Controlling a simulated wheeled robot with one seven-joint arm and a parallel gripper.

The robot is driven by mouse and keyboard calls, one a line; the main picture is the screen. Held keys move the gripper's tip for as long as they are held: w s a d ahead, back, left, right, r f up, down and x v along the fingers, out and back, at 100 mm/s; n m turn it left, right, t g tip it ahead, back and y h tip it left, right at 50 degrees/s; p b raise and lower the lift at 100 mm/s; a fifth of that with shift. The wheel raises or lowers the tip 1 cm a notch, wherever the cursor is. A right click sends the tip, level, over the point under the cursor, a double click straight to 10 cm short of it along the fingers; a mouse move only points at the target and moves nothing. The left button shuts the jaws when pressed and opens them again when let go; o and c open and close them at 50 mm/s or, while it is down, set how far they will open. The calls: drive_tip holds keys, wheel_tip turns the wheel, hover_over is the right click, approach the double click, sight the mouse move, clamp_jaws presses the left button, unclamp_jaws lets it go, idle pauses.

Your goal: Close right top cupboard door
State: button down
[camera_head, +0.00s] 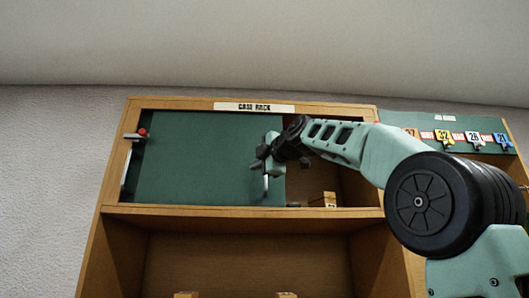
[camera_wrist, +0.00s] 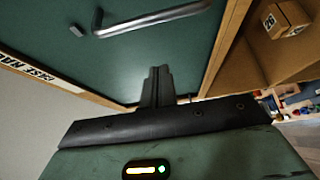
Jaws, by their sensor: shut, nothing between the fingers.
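A dark green door panel (camera_head: 200,160) covers the left and middle of the top compartment under the "CASE RACK" label (camera_head: 254,107). The right part of that compartment is open. A metal bar handle (camera_head: 266,186) is near the panel's right edge. In the wrist view, a bar handle (camera_wrist: 150,20) runs across the green panel (camera_wrist: 160,50). My gripper (camera_head: 260,162) is in front of the panel's right part, close to the handle. Its fingers (camera_wrist: 160,75) are shut and empty, apart from the bar in the wrist view. Whether they touch the panel I cannot tell.
A small wooden box (camera_head: 322,199) stands in the open right part; it also shows in the wrist view (camera_wrist: 284,18). The open shelf (camera_head: 235,262) is below. A green board with numbered tags (camera_head: 444,137) is at right. My arm hides part of the rack's right side.

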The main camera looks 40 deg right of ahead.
drive_tip(key=d, duration=0.1)
drive_tip(key=w+d+p, duration=0.1)
drive_tip(key=w+d, duration=0.1)
drive_tip(key=d, duration=0.1)
drive_tip(key=shift+p, duration=0.3)
idle(0.3)
